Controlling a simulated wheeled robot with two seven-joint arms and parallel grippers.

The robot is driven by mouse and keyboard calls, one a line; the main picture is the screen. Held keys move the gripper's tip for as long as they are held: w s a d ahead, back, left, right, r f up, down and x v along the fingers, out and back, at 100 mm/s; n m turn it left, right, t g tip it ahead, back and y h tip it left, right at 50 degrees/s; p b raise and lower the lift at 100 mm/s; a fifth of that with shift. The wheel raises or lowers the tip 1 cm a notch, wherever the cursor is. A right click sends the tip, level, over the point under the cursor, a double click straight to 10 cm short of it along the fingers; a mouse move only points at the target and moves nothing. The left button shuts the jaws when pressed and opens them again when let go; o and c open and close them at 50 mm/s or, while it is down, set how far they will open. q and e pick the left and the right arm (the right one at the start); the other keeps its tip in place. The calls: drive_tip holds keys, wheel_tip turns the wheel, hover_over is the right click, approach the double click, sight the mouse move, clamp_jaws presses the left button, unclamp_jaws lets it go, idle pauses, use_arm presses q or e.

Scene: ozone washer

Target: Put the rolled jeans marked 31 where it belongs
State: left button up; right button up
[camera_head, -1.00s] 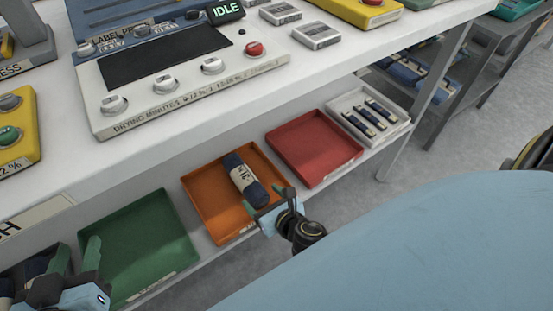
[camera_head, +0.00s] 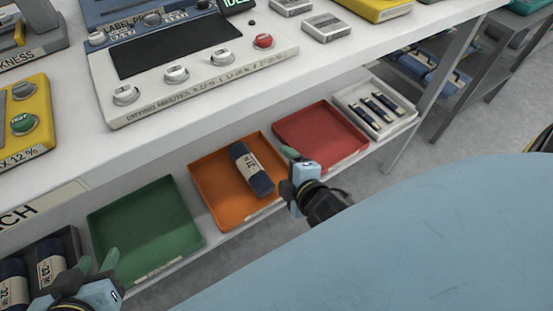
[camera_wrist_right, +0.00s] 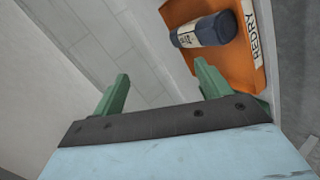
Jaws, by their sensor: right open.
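A dark blue rolled jeans with a white label (camera_head: 250,166) lies in the orange tray (camera_head: 207,191) on the lower shelf. Its label seems to read 31. In the right wrist view the roll (camera_wrist_right: 205,31) lies inside the same tray, marked REDRY (camera_wrist_right: 252,35). My right gripper (camera_head: 287,172) is open and empty, beside the orange tray's right side and near the front of the red tray; its spread fingers also show in the right wrist view (camera_wrist_right: 162,87). My left gripper (camera_head: 98,266) is at the lower left, fingers apart, in front of the green tray.
The green tray (camera_head: 145,222) and red tray (camera_head: 320,135) look empty. A white tray (camera_head: 349,99) holds several small dark rolls. A dark tray at lower left holds labelled rolls (camera_head: 50,262). The white table (camera_head: 60,150) with a control panel overhangs the shelf.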

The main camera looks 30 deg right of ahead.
drive_tip(key=s+a+r+m+y, duration=0.1)
drive_tip(key=a+r+m, duration=0.1)
drive_tip(key=m, duration=0.3)
drive_tip(key=s+a+r+m+g+y, duration=0.1)
drive_tip(key=a+r+m+y, duration=0.1)
drive_tip(key=r+m, duration=0.2)
drive_tip(key=m, duration=0.2)
drive_tip(key=shift+s+a+r+m, duration=0.2)
drive_tip(key=shift+s+m, duration=0.1)
drive_tip(key=shift+s, duration=0.05)
